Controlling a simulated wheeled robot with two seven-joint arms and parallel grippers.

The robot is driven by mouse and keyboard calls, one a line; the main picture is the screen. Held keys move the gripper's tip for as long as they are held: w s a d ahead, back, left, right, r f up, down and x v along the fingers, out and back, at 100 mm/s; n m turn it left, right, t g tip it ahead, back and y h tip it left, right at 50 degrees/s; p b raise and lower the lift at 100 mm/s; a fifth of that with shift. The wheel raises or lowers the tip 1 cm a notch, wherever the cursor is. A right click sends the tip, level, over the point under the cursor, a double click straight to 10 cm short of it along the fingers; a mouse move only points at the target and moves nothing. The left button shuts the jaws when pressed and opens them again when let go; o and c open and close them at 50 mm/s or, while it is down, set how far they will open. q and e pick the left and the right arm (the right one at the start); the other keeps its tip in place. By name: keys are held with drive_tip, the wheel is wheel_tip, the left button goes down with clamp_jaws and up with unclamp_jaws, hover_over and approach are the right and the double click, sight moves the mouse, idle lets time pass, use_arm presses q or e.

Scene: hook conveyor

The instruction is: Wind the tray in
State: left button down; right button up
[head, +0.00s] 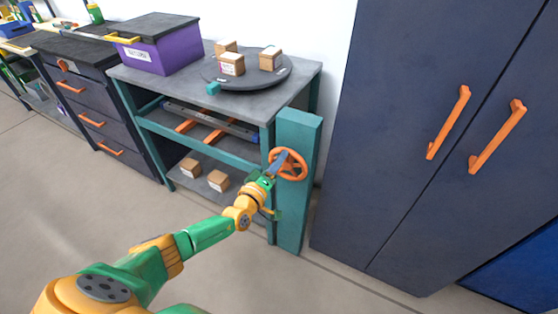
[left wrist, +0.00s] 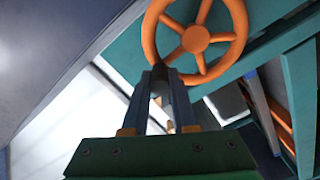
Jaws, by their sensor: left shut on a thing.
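An orange hand wheel (head: 288,164) is mounted on a teal post (head: 297,130) at the right end of the workbench. My left gripper (head: 273,167) is at the wheel's left side, shut on its rim or a grip there; the fingers hide which. In the left wrist view the wheel (left wrist: 197,38) fills the top, and the fingers (left wrist: 160,76) close around a dark piece at its lower left. Under the bench top are orange rails and a dark bar (head: 210,119); I cannot tell which part is the tray. My right gripper is not in view.
On the bench top (head: 285,97) stand a purple bin (head: 172,52) and a dark round plate (head: 250,82) with several small boxes. Two boxes (head: 204,174) lie on the lower shelf. A dark cabinet (head: 400,70) with orange handles stands close to the right. The floor in front is clear.

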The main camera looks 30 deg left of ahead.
use_arm(q)
drive_tip(key=c, duration=0.7)
unclamp_jaws()
drive_tip(key=shift+s, duration=0.1)
drive_tip(key=s+p, duration=0.2)
drive_tip(key=s, duration=0.5)
drive_tip(key=shift+a, duration=0.1)
